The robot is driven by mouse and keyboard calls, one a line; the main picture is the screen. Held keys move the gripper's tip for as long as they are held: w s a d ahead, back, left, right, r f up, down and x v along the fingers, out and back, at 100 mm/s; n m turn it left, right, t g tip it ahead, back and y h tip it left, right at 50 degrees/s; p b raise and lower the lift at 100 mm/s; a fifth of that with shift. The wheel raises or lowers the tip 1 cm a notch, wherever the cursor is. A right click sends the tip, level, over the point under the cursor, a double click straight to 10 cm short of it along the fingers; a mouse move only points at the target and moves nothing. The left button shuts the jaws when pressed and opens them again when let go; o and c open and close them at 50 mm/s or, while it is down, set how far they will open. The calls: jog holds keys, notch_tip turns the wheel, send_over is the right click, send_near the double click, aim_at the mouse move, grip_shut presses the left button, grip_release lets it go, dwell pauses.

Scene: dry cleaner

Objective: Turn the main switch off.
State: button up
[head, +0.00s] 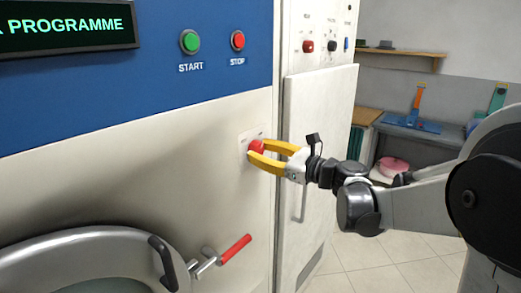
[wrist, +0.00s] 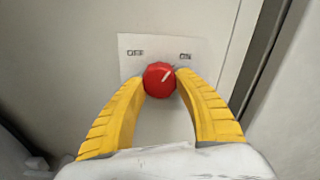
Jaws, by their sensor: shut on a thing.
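The main switch is a red round knob (wrist: 157,80) on a pale label plate (wrist: 131,47) marked OFF at left and ON at right. Its white pointer line slants to the upper right, towards ON. My gripper (wrist: 161,76) has yellow fingers, one on each side of the knob, shut on it. In the head view, the red knob (head: 256,146) shows between the fingertips of my gripper (head: 258,153) on the cream machine front. The fingers hide part of the plate there.
A green START button (head: 190,41) and a red STOP button (head: 238,40) sit above on the blue panel. A red-handled lever (head: 235,248) is below left, by the round door (head: 75,243). A white cabinet door (head: 318,125) stands close on the right.

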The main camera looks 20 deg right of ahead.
jog(key=n+p, duration=0.1)
jog(key=n, duration=0.6)
jog(key=shift+r+p, duration=0.1)
jog(key=shift+p, duration=0.25)
jog(key=n, duration=0.4)
jog(key=shift+p, duration=0.3)
jog(key=shift+n, duration=1.9)
jog(key=shift+p, duration=0.3)
jog(key=o, duration=1.2)
jog(key=shift+w, duration=0.1)
jog(key=shift+d, duration=0.1)
